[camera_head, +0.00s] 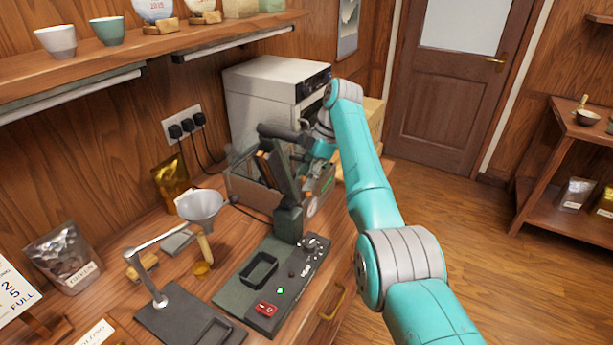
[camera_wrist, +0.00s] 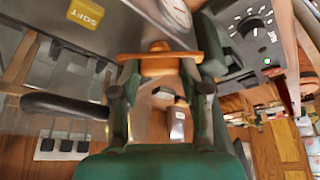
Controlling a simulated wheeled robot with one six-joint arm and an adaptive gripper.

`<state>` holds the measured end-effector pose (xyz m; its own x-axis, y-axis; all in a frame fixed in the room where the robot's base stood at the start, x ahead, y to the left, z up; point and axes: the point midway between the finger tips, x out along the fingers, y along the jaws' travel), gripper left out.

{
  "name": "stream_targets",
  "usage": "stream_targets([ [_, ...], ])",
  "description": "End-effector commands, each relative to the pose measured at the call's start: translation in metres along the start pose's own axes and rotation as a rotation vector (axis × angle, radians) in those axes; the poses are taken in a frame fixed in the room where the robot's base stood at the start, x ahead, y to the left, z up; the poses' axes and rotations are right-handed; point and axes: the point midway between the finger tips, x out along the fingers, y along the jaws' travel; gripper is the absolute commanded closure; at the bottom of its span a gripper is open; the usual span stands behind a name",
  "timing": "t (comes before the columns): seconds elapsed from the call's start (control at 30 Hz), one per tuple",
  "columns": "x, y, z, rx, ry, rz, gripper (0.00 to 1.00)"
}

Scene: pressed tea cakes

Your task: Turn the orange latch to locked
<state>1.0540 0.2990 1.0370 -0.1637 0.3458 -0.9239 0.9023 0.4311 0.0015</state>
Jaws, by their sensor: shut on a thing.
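The orange latch (camera_wrist: 158,65) lies crosswise between the fingertips of my gripper (camera_wrist: 157,78) in the wrist view. The fingers, dark green, are closed on its two sides. I cannot make out the latch clearly in the head view. The press's black lever handle (camera_wrist: 62,105) shows at left in the wrist view. A round gauge (camera_wrist: 178,12) and a dial (camera_wrist: 250,25) with a green light are near the latch.
A yellow SOFT label (camera_wrist: 86,12) is at top left. The floor (camera_head: 455,235) at right is clear.

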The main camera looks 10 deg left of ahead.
Motion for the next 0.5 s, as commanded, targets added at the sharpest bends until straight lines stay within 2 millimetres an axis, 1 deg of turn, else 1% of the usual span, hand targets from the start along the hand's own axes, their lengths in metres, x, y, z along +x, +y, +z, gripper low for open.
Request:
stream_targets([
  [0.07,0.0035,-0.0013,0.0024,0.004,-0.001,-0.006,0.89],
  [0.1,0.0036,-0.0013,0.0024,0.004,-0.001,-0.006,0.44],
  [0.17,0.0035,-0.0013,0.0024,0.005,-0.001,-0.006,0.29],
  [0.5,0.0022,0.0001,0.0019,0.005,-0.001,0.001,0.29],
])
